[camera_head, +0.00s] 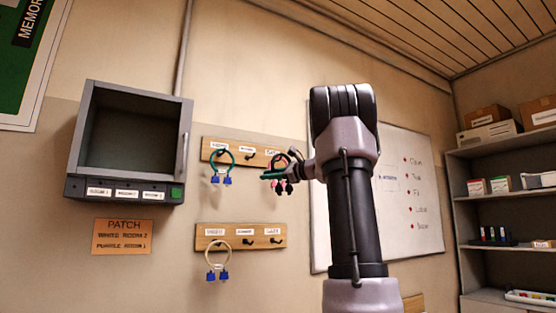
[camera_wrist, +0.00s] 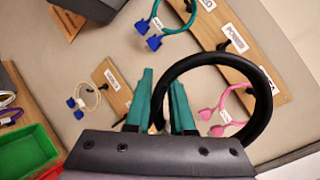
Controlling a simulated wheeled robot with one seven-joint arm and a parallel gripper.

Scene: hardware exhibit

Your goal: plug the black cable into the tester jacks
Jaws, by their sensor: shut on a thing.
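My gripper (camera_head: 268,174) is at the right end of the upper wooden hook board (camera_head: 238,150). In the wrist view its teal fingers (camera_wrist: 162,80) are shut on the black cable (camera_wrist: 262,80), a large loop reaching right of the fingers. The black cable also shows beside the gripper in the head view (camera_head: 289,186), partly hidden by the arm. Its plug ends are hard to make out in the wrist view. The tester (camera_head: 125,140) is a grey box on the wall at left, with a labelled strip (camera_head: 125,192) and green button below; its jacks are too small to see.
A pink cable (camera_wrist: 228,105) hangs close to the black loop. A teal cable (camera_head: 221,165) with blue plugs hangs at the board's left. A cream cable (camera_head: 217,257) hangs on the lower board (camera_head: 241,237). A patch note (camera_head: 122,237) is under the tester. Shelves stand right.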

